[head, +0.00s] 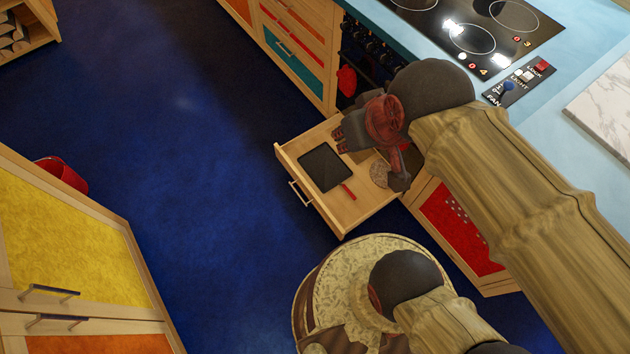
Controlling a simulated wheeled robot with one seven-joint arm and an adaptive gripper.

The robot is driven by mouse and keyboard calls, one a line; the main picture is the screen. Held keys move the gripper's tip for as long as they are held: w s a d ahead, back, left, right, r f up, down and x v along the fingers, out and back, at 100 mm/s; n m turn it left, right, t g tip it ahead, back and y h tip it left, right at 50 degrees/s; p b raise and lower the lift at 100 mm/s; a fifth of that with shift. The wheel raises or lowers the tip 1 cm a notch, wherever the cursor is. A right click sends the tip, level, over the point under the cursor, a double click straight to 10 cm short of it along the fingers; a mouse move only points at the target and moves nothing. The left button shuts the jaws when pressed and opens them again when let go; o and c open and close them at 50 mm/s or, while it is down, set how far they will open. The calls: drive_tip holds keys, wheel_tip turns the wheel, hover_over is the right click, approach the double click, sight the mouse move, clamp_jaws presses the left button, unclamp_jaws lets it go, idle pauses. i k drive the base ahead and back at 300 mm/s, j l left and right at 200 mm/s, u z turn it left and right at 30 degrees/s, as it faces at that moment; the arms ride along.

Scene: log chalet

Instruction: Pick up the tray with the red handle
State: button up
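A flat black tray (325,167) with a short red handle (348,191) lies in an open wooden drawer (350,214). The handle points toward the drawer's lower front corner. My gripper (370,163) is over the right part of the drawer, to the right of the tray and apart from its handle. Its two dark fingers are spread, with nothing visible between them. My arm hides the back of the drawer.
The blue counter (585,45) with a black cooktop (470,30) is above. A yellow-fronted cabinet (65,240) and red bucket (62,173) stand left. The blue floor between is clear.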

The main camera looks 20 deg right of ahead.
sight(325, 168)
drive_tip(key=z, duration=0.6)
drive_tip(key=i+j+z, duration=0.1)
drive_tip(key=j+z, duration=1.15)
drive_tip(key=j, duration=0.4)
drive_tip(key=k+j+z, duration=0.1)
drive_tip(key=j, duration=0.35)
drive_tip(key=k+j, duration=0.1)
drive_tip(key=j, duration=0.3)
